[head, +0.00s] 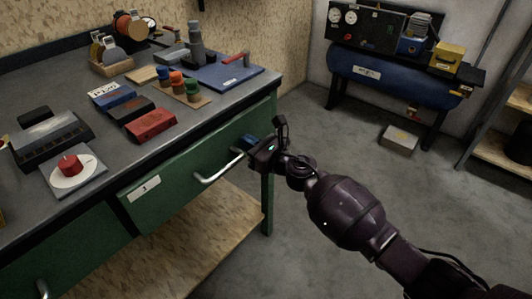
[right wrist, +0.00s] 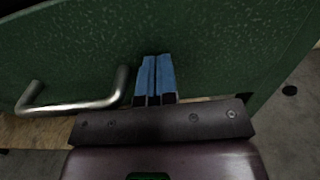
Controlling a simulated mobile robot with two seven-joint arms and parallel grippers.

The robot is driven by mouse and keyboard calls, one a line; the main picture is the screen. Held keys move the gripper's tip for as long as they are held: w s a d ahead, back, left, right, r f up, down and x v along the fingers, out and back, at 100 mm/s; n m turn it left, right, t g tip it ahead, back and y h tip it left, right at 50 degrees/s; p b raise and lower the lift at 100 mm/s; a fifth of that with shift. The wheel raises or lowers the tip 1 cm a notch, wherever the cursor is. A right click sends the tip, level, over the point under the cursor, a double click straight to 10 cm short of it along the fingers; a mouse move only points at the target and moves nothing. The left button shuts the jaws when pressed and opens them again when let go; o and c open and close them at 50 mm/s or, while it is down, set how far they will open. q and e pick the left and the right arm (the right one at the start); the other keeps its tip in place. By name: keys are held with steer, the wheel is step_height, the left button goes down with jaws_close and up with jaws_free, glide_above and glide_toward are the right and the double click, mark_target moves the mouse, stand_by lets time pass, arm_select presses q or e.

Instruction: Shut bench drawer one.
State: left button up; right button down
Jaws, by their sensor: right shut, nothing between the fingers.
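Bench drawer one has a green front (head: 185,175) with a white label reading 1 and a silver bar handle (head: 218,168). A dark strip shows at its left edge; I cannot tell exactly how far it stands out. My right gripper (head: 248,141) is at the right part of this front, beside the handle's right end. In the right wrist view its blue fingers (right wrist: 155,78) are together and empty, pointing at the green front (right wrist: 200,45). The handle (right wrist: 75,106) is left of them. The fingertips are at or very near the front; contact is unclear. My left gripper is out of view.
The grey bench top (head: 215,112) holds a red box (head: 150,124), colored jars, a blue board (head: 225,77) and a dial plate (head: 74,172). Another green drawer (head: 75,255) is at left. A wooden shelf (head: 200,240) lies below. The floor at right is mostly clear.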

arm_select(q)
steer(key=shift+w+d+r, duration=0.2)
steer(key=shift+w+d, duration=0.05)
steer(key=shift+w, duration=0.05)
arm_select(e)
steer(key=shift+w+a+r, duration=0.25)
steer(key=shift+w+a, duration=0.35)
steer(key=shift+a, duration=0.1)
